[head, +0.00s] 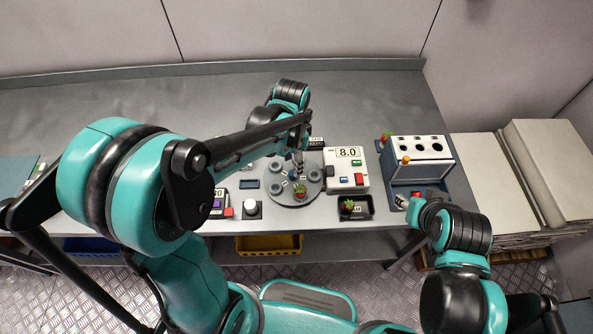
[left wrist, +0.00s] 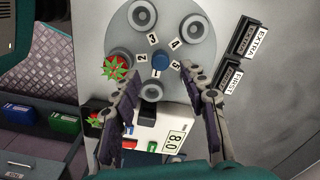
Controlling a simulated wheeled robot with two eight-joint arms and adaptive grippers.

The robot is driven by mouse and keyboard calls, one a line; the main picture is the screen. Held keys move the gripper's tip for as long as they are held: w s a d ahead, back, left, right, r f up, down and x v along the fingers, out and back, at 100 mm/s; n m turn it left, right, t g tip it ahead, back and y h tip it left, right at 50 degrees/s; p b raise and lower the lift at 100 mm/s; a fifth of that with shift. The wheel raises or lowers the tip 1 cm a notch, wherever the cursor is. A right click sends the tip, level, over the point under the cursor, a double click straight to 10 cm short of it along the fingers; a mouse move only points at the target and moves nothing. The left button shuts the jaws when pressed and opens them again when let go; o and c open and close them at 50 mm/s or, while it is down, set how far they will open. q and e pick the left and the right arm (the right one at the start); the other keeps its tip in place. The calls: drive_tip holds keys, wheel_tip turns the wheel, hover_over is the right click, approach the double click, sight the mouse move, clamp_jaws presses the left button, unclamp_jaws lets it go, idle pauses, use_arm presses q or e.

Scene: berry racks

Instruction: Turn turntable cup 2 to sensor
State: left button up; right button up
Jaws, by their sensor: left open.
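The round grey turntable (head: 284,199) carries several grey ring cups and number labels around a blue centre knob (left wrist: 161,63). A red strawberry (left wrist: 116,67) sits in one cup; the label reading 2 (left wrist: 141,58) lies between that cup and the knob. An empty cup (left wrist: 151,91) faces a white box with an 8.0 display (left wrist: 176,141). That box (head: 346,182) stands right of the turntable in the head view; I cannot tell if it is the sensor. My left gripper (left wrist: 166,78) is open above the turntable, fingers apart on either side of the knob. My right gripper (head: 414,203) is low at the right.
A berry rack (head: 421,172) with dark holes stands right of the white box. A dark tray (head: 356,213) with a strawberry is in front of that box. Stacked boards (head: 555,150) fill the far right.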

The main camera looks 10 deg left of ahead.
sight(293, 176)
use_arm(q)
wheel_tip(293, 176, down, 6)
drive_tip(key=shift+b, duration=0.85)
clamp_jaws()
